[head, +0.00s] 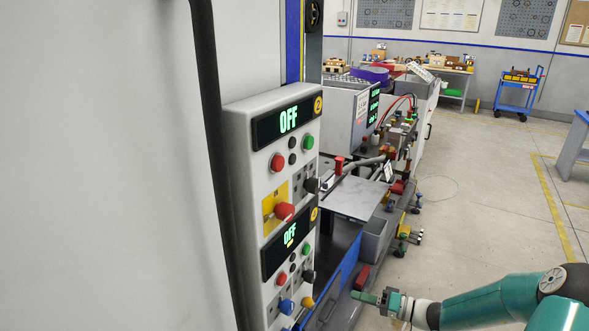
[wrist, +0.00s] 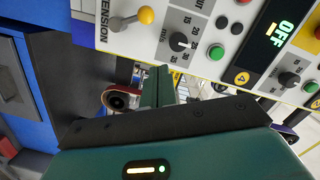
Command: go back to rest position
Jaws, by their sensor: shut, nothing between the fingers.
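My gripper (head: 360,297) is low in the head view, right of the control panel, at the end of my teal arm. Its fingers point left and are closed together with nothing held. In the wrist view its green fingers (wrist: 157,88) stick out past a dark bar and show no gap. The grey control panel (head: 244,168) has two displays reading OFF, red and green buttons, dark knobs and a red stop button on a yellow plate. In the wrist view the panel (wrist: 148,42) crosses the top, apart from the fingers.
A work surface (head: 350,197) with tools and fittings stands behind the panel. A red block (head: 362,277) lies near my gripper. A blue cart (head: 516,95) and a blue-topped table (head: 575,145) stand at the right. The grey floor (head: 480,200) between is mostly clear.

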